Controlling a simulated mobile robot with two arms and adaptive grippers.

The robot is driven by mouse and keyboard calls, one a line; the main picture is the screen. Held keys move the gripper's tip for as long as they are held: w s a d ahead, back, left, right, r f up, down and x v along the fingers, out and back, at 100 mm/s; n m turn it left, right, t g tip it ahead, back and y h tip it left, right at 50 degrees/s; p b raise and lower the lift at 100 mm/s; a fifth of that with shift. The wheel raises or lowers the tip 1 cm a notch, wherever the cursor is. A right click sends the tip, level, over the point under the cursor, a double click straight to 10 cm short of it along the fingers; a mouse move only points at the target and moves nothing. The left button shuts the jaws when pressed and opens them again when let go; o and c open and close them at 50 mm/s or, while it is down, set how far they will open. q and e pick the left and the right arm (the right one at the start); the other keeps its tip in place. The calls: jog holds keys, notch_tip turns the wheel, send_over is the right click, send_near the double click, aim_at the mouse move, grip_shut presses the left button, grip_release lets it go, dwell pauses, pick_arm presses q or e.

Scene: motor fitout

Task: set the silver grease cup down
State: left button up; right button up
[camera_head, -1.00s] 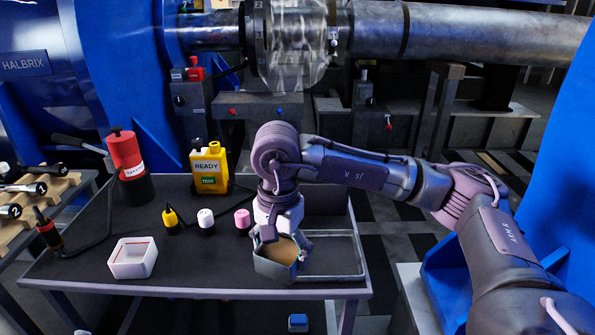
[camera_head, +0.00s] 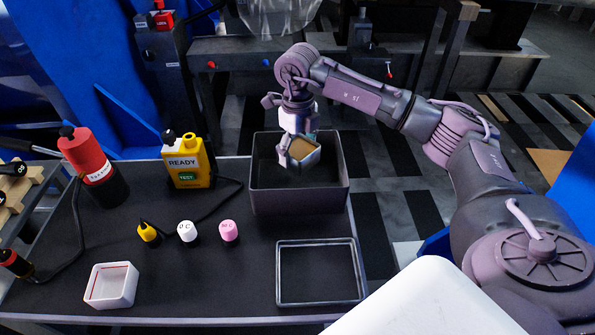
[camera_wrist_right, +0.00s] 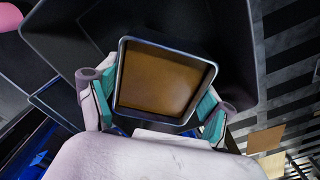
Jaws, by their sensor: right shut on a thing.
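The silver grease cup (camera_head: 304,152) is a small square metal cup with tan grease inside. My right gripper (camera_head: 297,155) is shut on it, and the cup hangs tilted over the dark open box (camera_head: 298,196) at the back right of the table. In the right wrist view the cup (camera_wrist_right: 165,82) sits between the two teal-padded fingers (camera_wrist_right: 158,108), with the box's dark walls (camera_wrist_right: 240,60) around and behind it. I cannot tell whether the cup touches the box. My left gripper is not in view.
On the table, a shallow grey-rimmed tray (camera_head: 318,301) lies in front of the box. A white square cup (camera_head: 111,286) stands at front left. Yellow, white and pink-capped bottles (camera_head: 188,231) stand mid-table. A yellow READY tester (camera_head: 184,163) and red-black cylinder (camera_head: 92,166) stand behind.

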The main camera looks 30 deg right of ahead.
aim_at(298, 159)
notch_tip(298, 159, down, 3)
pick_arm(q)
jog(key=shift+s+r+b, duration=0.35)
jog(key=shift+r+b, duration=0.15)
jog(key=shift+b, duration=0.1)
pick_arm(e)
jog(key=shift+f, duration=2.35)
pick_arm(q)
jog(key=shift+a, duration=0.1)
pick_arm(e)
jog(key=o, duration=1)
jog(key=shift+f, duration=0.15)
jog(key=shift+o, duration=0.2)
notch_tip(298, 159, up, 7)
jog(key=shift+f+p, duration=0.2)
jog(key=shift+p, duration=0.5)
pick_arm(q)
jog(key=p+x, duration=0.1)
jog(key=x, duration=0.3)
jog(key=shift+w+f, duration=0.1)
pick_arm(e)
notch_tip(298, 159, up, 6)
jog(key=shift+a+f, duration=0.1)
jog(key=shift+s, duration=0.1)
